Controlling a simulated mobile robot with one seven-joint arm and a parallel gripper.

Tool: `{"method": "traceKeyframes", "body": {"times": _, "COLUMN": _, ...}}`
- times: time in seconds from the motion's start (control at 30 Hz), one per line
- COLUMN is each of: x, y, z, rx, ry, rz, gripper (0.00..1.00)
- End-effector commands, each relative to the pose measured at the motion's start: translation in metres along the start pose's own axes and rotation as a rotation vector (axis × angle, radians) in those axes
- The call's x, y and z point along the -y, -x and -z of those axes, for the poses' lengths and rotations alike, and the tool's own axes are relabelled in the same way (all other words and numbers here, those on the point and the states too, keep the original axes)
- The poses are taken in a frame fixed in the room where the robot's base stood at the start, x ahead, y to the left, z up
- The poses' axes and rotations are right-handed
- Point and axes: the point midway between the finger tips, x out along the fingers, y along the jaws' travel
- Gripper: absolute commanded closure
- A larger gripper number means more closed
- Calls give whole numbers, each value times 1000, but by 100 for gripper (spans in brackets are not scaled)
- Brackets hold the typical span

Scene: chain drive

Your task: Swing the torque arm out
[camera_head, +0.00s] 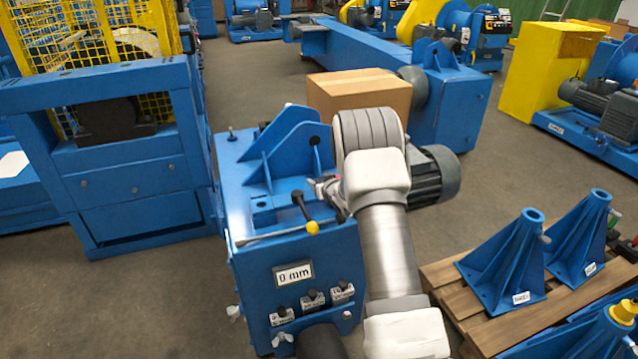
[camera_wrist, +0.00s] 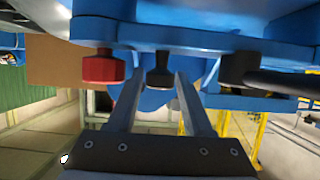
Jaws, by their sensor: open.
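A blue machine (camera_head: 290,262) with a 0 mm display (camera_head: 293,273) stands in front of me. I cannot tell for sure which part is the torque arm. My gripper (camera_wrist: 160,78) is open, low at the machine's top plate, and mostly hidden behind my arm in the head view. In the wrist view its fingers stand either side of a black knob (camera_wrist: 159,70) under a blue plate; contact is unclear. A red knob (camera_wrist: 97,67) is left of the fingers, a black bar (camera_wrist: 285,80) right.
A cardboard box (camera_head: 360,93) and a grey motor (camera_head: 435,175) are behind my arm. A pallet (camera_head: 450,300) with blue stands (camera_head: 505,262) is at right. A yellow cage (camera_head: 90,45) stands at left. Bare floor lies between.

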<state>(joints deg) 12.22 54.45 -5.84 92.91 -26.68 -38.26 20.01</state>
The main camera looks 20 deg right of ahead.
Motion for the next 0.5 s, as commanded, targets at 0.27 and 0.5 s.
{"method": "traceKeyframes", "body": {"times": 0.27, "x": 0, "y": 0, "z": 0, "rx": 0, "ry": 0, "rz": 0, "gripper": 60}}
{"method": "traceKeyframes", "body": {"times": 0.5, "x": 0, "y": 0, "z": 0, "rx": 0, "ry": 0, "rz": 0, "gripper": 100}}
